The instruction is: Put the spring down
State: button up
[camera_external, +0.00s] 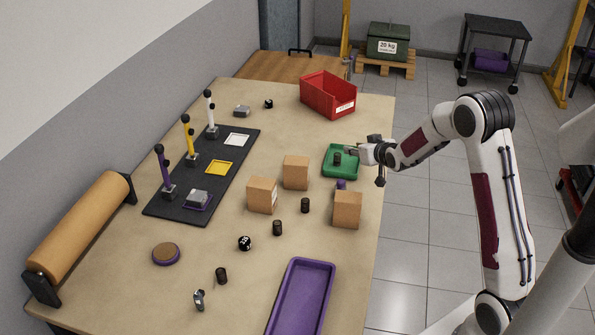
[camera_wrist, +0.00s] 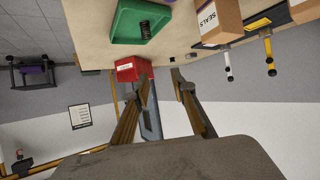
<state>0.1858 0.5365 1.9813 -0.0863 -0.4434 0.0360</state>
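A dark spring (camera_external: 337,159) stands in the green tray (camera_external: 329,172) near the right edge of the table. In the wrist view the coiled spring (camera_wrist: 145,27) sits inside the green tray (camera_wrist: 127,22) at the top. My gripper (camera_external: 370,155) is at the right side of the tray, close to its rim in the picture. In the wrist view its two fingers (camera_wrist: 158,84) are spread with nothing between them. Several other dark cylinders stand on the table, one of them (camera_external: 305,205) between the cardboard boxes; I cannot tell whether they are springs.
Cardboard boxes (camera_external: 347,209) and a purple object (camera_external: 341,184) stand just in front of the green tray. A red bin (camera_external: 336,99) is behind it. A purple tray (camera_external: 299,300) lies at the front. A black mat (camera_external: 226,165) with levers is at left.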

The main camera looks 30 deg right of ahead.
jog(key=s+a+r+g, duration=0.1)
jog(key=s+a+r, duration=0.1)
jog(key=s+r, duration=0.35)
jog(key=s+a+r+g, duration=0.1)
jog(key=s+a+r, duration=0.2)
jog(key=s, duration=0.5)
jog(key=s+a+r+g, duration=0.1)
jog(key=s+a+r, duration=0.1)
jog(key=s+r, duration=0.35)
jog(key=s+a+f+g, duration=0.1)
jog(key=s+a, duration=0.1)
jog(key=s, duration=1.1)
jog(key=s+a+f+n+g+y, duration=0.1)
jog(key=s+a+g, duration=0.1)
jog(key=s, duration=1.2)
jog(key=shift+a+y, duration=0.3)
jog(key=shift+a, duration=0.15)
jog(key=shift+f, duration=0.1)
jog(key=o, duration=0.4)
